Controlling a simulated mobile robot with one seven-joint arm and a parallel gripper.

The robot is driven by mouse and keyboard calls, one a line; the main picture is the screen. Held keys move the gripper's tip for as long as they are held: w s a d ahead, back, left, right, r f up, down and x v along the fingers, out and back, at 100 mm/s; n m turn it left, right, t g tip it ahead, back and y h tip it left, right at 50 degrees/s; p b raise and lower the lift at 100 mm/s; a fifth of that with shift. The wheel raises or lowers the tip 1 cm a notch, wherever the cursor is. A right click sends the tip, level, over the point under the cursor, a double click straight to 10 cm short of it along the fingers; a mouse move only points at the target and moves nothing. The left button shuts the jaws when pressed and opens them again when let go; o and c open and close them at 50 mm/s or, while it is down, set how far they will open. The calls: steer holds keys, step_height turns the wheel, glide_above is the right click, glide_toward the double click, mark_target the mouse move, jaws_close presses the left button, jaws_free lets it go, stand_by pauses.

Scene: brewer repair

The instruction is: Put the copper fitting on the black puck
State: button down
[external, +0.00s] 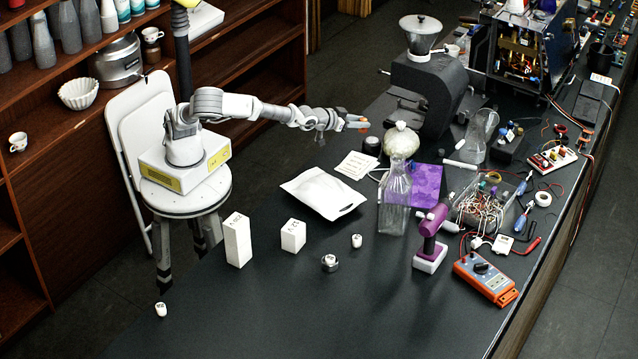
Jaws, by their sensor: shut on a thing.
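My gripper (360,121) is at the end of my outstretched arm, above the black table. It is shut on a small orange-copper piece, the copper fitting (364,125), and the fingers hide most of it. The black puck (372,145) is a short dark cylinder on the table. In the picture it lies just below and slightly right of my gripper. The fitting appears apart from the puck, but the exact height and sideways offset cannot be told from this view.
A black grinder (428,88) stands right of the gripper. White blocks (237,240) stand front left. The front of the table is mostly clear.

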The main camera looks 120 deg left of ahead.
steer(key=a+f+b, duration=0.1)
steer(key=a+f, duration=0.1)
steer(key=a, duration=0.1)
steer(key=s+a+f, duration=0.1)
steer(key=a+f, duration=0.1)
steer(key=a, duration=0.2)
steer(key=s+a+f+b, duration=0.1)
steer(key=a+f, duration=0.1)
steer(key=a, duration=0.1)
steer(key=shift+a+f+b, duration=0.25)
steer(key=shift+a+b, duration=0.1)
steer(key=shift+a, duration=0.05)
steer(key=shift+f, duration=2)
steer(key=shift+f, duration=0.1)
steer(key=c, duration=0.6)
jaws_free()
steer(key=shift+b, duration=0.3)
steer(key=shift+d+r, duration=0.15)
steer(key=shift+r, duration=0.05)
steer(key=p+v, duration=0.2)
steer(key=v, duration=0.9)
steer(key=shift+d+r, duration=0.2)
steer(key=shift+d, duration=0.05)
